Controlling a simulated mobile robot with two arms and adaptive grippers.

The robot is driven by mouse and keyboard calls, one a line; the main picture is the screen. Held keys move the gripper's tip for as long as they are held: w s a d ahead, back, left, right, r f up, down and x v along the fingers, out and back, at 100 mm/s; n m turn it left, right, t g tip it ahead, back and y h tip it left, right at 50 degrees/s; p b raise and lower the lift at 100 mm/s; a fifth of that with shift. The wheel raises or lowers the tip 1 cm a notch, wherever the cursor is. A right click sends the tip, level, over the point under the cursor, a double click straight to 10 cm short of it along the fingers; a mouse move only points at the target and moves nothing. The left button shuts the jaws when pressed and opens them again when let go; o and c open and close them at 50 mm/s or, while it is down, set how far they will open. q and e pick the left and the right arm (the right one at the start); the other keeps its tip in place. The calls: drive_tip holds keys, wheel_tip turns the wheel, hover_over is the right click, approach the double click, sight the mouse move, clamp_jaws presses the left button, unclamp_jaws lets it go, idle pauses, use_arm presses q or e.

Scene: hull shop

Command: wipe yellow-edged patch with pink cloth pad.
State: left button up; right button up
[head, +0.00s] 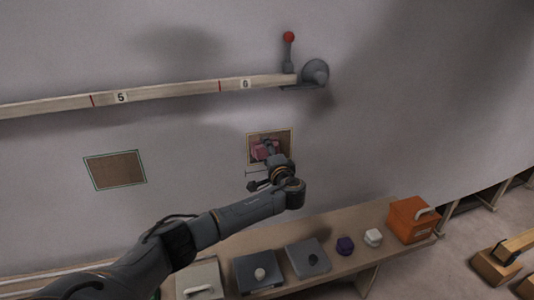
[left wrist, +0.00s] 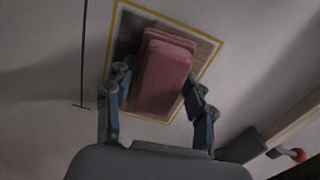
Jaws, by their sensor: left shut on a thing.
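The yellow-edged patch (head: 284,136) is a brownish square on the grey wall, and it also shows in the left wrist view (left wrist: 207,47). My left gripper (head: 268,156) is at the patch, shut on the pink cloth pad (head: 262,153). In the left wrist view the pad (left wrist: 165,75) sits between the two fingers of the gripper (left wrist: 158,95) and covers the middle of the patch. The pad looks to be at or close against the patch; I cannot tell whether it touches. My right gripper is not in view.
A green-edged patch (head: 115,170) is on the wall to the left. A numbered rail (head: 170,93) with a red-knobbed lever (head: 289,52) runs above.

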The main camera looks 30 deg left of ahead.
use_arm(q)
drive_tip(key=shift+a+r+p, duration=0.1)
drive_tip(key=shift+r+p, duration=1.85)
drive_tip(key=shift+r, duration=1.15)
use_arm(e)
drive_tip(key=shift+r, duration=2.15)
use_arm(q)
drive_tip(key=b, duration=0.4)
hover_over(264, 165)
drive_tip(key=v, duration=0.3)
drive_tip(key=shift+f, duration=2.4)
wheel_tip(264, 165, down, 2)
drive_tip(key=shift+s+f+b, duration=0.1)
drive_tip(key=shift+b, duration=0.65)
drive_tip(key=shift+f+b, duration=0.3)
drive_tip(key=shift+f, duration=0.1)
drive_tip(key=shift+d+f+b, duration=0.2)
drive_tip(key=shift+f+b, duration=1)
drive_tip(key=shift+f, duration=0.25)
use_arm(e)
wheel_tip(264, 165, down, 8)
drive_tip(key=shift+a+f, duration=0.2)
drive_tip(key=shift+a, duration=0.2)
